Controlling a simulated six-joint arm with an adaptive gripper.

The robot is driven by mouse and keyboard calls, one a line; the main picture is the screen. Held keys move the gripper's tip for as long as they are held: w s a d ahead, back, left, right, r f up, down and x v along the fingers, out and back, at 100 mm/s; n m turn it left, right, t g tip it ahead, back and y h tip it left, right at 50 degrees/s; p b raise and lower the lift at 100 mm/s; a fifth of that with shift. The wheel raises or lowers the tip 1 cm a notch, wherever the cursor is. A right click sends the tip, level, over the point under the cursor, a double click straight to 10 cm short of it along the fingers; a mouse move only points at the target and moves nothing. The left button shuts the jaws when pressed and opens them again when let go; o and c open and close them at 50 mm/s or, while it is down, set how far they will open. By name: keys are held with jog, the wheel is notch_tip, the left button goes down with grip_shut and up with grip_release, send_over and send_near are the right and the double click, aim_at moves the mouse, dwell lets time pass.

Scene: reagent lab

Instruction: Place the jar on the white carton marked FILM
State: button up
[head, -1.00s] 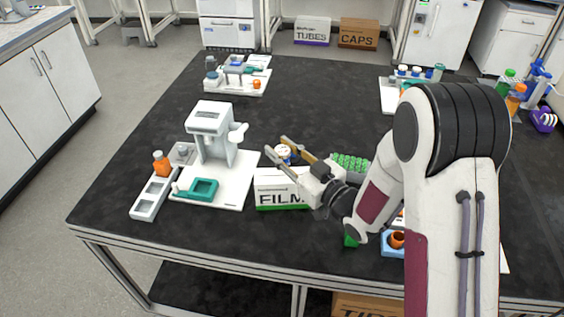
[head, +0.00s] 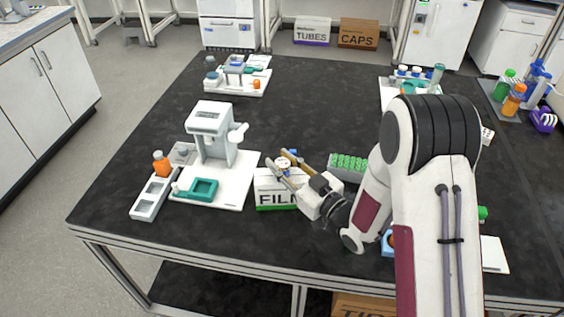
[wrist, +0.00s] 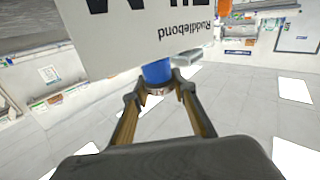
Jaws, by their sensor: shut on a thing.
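The white carton marked FILM (head: 264,190), with a green lower band, stands on the black table. In the wrist view its printed face (wrist: 125,35) appears upside down at the top. My gripper (head: 277,159) is shut on the small jar (head: 283,163), just above or on the carton's top. The jar has a pale top with an orange mark. Its blue body (wrist: 156,72) shows between the fingertips in the wrist view, against the carton's edge. Whether it touches the carton is not clear. The fingers hide part of the jar.
A white device on a board (head: 240,190) stands left of the carton, with a teal tray (head: 203,188). A rack of green-capped tubes (head: 347,167) is close behind my wrist. A blue holder (head: 387,246) lies partly under my arm. The table's middle behind the carton is clear.

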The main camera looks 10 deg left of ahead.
jog(key=shift+f, duration=0.1)
dwell(0.3)
jog(key=o, duration=1.1)
jog(key=v, duration=1.2)
dwell(0.5)
